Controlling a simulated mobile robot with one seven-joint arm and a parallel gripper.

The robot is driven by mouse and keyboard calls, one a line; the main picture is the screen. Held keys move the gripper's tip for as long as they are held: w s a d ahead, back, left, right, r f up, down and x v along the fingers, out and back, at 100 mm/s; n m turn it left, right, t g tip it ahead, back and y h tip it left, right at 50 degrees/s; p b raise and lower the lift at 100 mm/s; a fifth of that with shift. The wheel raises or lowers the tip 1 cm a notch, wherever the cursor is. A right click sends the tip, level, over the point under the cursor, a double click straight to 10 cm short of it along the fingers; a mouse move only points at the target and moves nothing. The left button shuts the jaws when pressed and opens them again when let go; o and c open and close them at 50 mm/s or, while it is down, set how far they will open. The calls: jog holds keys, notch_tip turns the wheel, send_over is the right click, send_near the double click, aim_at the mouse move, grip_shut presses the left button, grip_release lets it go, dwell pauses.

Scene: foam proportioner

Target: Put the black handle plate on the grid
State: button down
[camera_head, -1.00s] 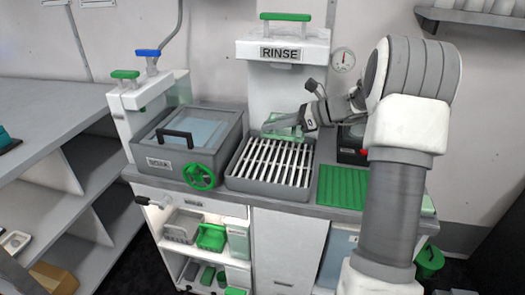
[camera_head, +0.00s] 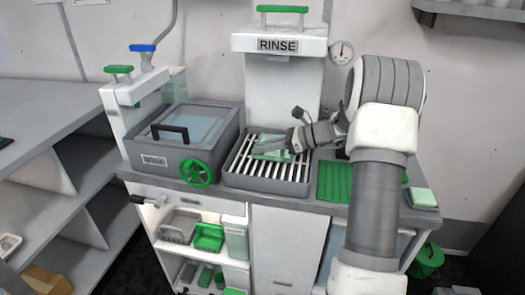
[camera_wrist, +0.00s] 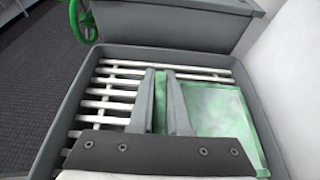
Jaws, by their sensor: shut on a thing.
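My gripper (camera_head: 293,146) is shut on a pale green, cloudy plate with a green edge (camera_head: 270,147). The plate is over the white-barred grid (camera_head: 262,171), toward its back; I cannot tell if it touches the bars. In the wrist view, the fingers (camera_wrist: 161,75) have a green strip between them, and the plate (camera_wrist: 212,108) spreads to their right over the grid (camera_wrist: 108,103). No black handle shows on this plate. A black handle (camera_head: 170,132) shows on the clear lid of the grey box at left.
A grey box (camera_head: 145,158) with a green wheel (camera_head: 196,173) stands left of the grid. The RINSE tower (camera_head: 282,90) rises behind it. A green ribbed mat (camera_head: 335,183) and a pale green block (camera_head: 422,197) lie at right.

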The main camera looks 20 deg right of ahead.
jog(key=shift+f, duration=0.15)
jog(key=c, duration=1.3)
grip_release()
jog(key=shift+f, duration=0.15)
jog(key=o, duration=0.4)
jog(key=shift+r, duration=0.25)
jog(key=p+v, duration=0.2)
jog(key=v, duration=1)
jog(key=shift+s+f, duration=0.1)
